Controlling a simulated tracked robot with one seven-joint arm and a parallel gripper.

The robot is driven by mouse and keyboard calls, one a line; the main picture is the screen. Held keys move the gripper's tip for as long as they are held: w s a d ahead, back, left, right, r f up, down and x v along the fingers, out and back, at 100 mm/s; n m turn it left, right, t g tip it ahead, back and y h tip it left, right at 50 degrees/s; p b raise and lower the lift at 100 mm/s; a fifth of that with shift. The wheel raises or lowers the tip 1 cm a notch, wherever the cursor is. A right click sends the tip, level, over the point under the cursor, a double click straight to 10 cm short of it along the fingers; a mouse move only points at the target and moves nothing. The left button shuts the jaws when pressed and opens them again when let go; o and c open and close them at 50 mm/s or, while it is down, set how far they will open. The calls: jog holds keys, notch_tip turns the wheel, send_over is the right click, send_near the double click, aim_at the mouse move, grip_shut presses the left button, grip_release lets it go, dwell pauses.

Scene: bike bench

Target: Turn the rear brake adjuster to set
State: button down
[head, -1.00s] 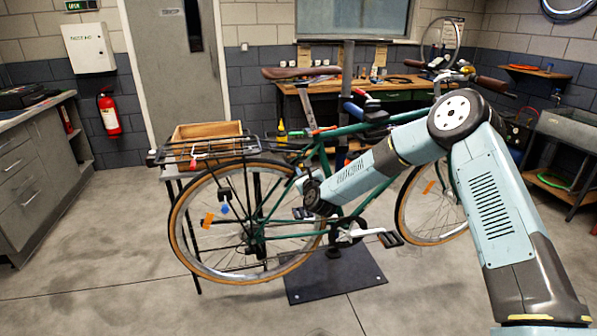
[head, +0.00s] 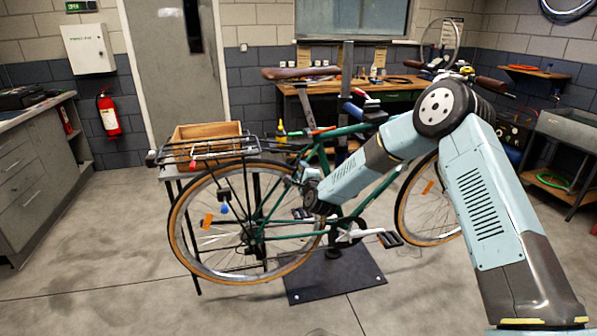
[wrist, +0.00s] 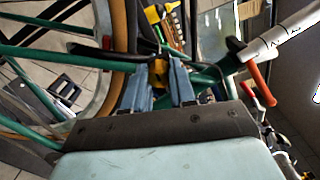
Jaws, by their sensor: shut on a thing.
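The green bicycle (head: 290,235) stands side-on in the head view, its rear wheel to the left. My gripper (wrist: 159,70) reaches to the frame near the top of the rear wheel. In the wrist view its two blue fingers are closed on a small yellow-orange part, which looks like the rear brake adjuster (wrist: 159,76). Green frame tubes and the rear tyre (wrist: 121,40) lie close around the fingers. In the head view my forearm and wrist hide most of the grip, and the adjuster's angle cannot be read.
A black rear rack (head: 215,150) sits above the rear wheel, in front of a wooden box (head: 207,131). The bike is on a stand with a dark floor plate (head: 333,275). A workbench (head: 400,95) is behind. The floor at the front left is clear.

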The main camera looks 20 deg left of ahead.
jog(key=shift+s+a+f+m, duration=0.1)
jog(key=shift+m, duration=3.95)
jog(key=shift+s+a+f+m, duration=0.1)
jog(key=shift+m, duration=4)
jog(key=shift+f+m, duration=0.1)
jog(key=shift+m, duration=3.95)
jog(key=shift+d, duration=0.1)
jog(key=c, duration=0.9)
grip_release()
jog(key=shift+w+r, duration=0.15)
